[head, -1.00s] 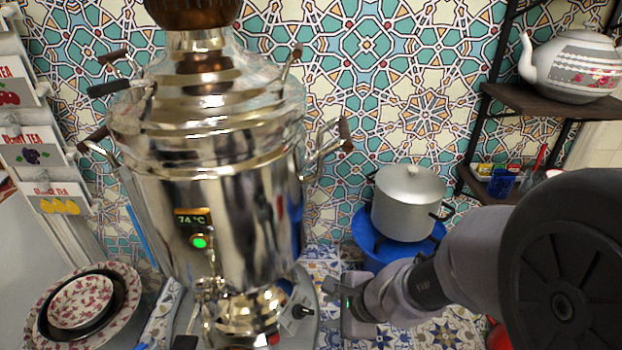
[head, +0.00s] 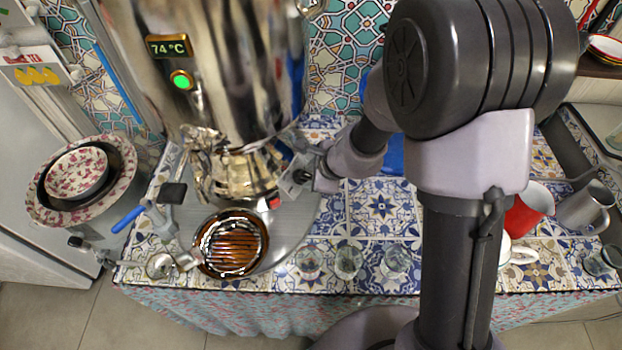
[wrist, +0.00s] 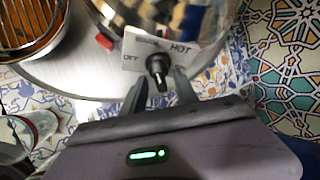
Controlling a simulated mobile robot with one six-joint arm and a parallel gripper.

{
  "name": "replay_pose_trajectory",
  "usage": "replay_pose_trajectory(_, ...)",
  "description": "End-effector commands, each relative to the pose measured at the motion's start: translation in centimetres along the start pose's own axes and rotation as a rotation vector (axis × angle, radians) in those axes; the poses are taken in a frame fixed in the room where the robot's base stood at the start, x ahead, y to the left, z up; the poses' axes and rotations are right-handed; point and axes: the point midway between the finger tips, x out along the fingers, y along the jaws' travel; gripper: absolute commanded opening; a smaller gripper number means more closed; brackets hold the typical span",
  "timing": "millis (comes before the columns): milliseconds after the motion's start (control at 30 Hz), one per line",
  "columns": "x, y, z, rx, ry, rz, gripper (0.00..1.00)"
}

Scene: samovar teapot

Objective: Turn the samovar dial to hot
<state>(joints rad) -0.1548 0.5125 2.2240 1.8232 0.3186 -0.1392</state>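The polished metal samovar (head: 225,75) stands on a round metal tray (head: 300,222). Its display reads 74 °C above a lit green button. At its lower right is a white dial plate (wrist: 135,46), marked OFF on the left and HOT at the upper right in the wrist view. A dark dial knob (wrist: 157,66) sticks out of the plate; I cannot tell its exact setting. My gripper (wrist: 160,88) is open, its two fingers on either side of the knob with gaps showing. In the head view my gripper (head: 312,177) is at the dial, partly hidden.
Several glasses (head: 348,261) stand along the table's front edge. A red mug (head: 530,207) and a grey mug (head: 586,207) are at the right. Stacked bowls (head: 80,172) stand at the left.

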Motion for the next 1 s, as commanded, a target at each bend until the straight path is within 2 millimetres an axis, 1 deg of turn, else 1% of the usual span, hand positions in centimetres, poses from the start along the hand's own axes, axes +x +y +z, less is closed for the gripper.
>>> replay_pose_trajectory(100,0.36,-0.01,0.02,0.000,0.000,0.000,0.35)
replay_pose_trajectory(300,0.32,-0.04,0.04,0.000,0.000,0.000,0.35)
replay_pose_trajectory(333,0.31,-0.04,0.05,0.000,0.000,0.000,0.32)
replay_pose_trajectory(367,0.31,-0.04,0.04,0.000,0.000,0.000,0.26)
replay_pose_trajectory(400,0.31,-0.04,0.04,0.000,0.000,0.000,0.18)
replay_pose_trajectory(500,0.31,-0.03,0.04,0.000,0.000,0.000,0.00)
replay_pose_trajectory(767,0.16,-0.10,0.09,0.014,0.000,0.007,0.00)
replay_pose_trajectory(1000,-0.37,-0.36,0.25,0.113,0.002,0.056,0.00)
